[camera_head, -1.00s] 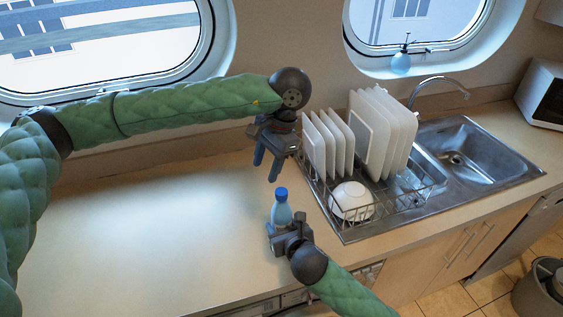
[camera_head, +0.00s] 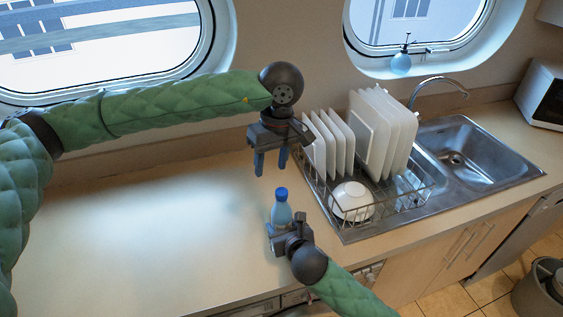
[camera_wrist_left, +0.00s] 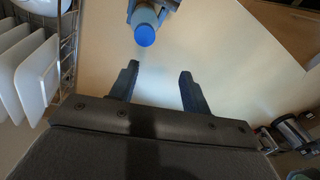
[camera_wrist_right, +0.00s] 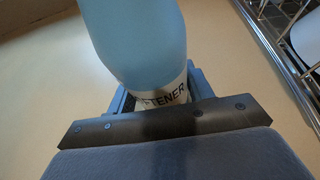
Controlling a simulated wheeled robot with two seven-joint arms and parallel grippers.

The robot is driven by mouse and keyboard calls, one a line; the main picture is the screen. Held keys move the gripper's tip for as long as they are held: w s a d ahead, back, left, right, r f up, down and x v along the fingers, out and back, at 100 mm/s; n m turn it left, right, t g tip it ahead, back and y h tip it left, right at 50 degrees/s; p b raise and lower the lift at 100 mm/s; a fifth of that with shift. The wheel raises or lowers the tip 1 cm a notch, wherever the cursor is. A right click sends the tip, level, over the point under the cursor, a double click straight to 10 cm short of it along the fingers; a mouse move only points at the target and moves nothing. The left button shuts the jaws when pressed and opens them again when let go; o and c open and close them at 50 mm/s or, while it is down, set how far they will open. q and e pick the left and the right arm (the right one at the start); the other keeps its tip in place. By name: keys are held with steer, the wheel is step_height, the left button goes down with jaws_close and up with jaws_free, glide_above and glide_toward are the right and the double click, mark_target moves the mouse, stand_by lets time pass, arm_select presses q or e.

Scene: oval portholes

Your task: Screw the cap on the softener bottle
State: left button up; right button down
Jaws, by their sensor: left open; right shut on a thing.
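The softener bottle (camera_head: 281,213) is light blue and stands upright near the front of the counter, left of the dish rack. My right gripper (camera_head: 279,228) is shut on its lower part; the right wrist view shows the bottle's label (camera_wrist_right: 165,98) between the fingers. The blue cap (camera_head: 281,193) sits on top of the bottle; it also shows in the left wrist view (camera_wrist_left: 145,36). I cannot tell how tightly it is on. My left gripper (camera_head: 270,172) is open and empty, pointing down, above and a little behind the cap, not touching it.
A wire dish rack (camera_head: 330,209) with white plates (camera_head: 385,130) and a white bowl (camera_head: 352,200) stands close to the right. The sink (camera_head: 480,155) is beyond it. The counter (camera_head: 150,230) on the left is clear.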

mark_target(281, 191)
arm_select(q)
steer(key=n, duration=0.4)
steer(key=d+n, duration=0.1)
steer(key=n, duration=0.2)
steer(key=shift+s+r+h, duration=0.1)
steer(key=shift+s+h, duration=0.05)
steer(key=shift+h, duration=0.15)
steer(key=n, duration=0.5)
steer(key=shift+s+d+n, duration=0.1)
steer(key=shift+d+n, duration=0.25)
steer(key=shift+n, duration=0.05)
steer(key=n, duration=0.5)
steer(key=shift+d+n+h, duration=0.25)
steer(key=shift+n+h, duration=0.05)
steer(key=n, duration=0.5)
steer(key=shift+d+n, duration=0.1)
steer(key=shift+n, duration=0.3)
steer(key=shift+f, duration=4)
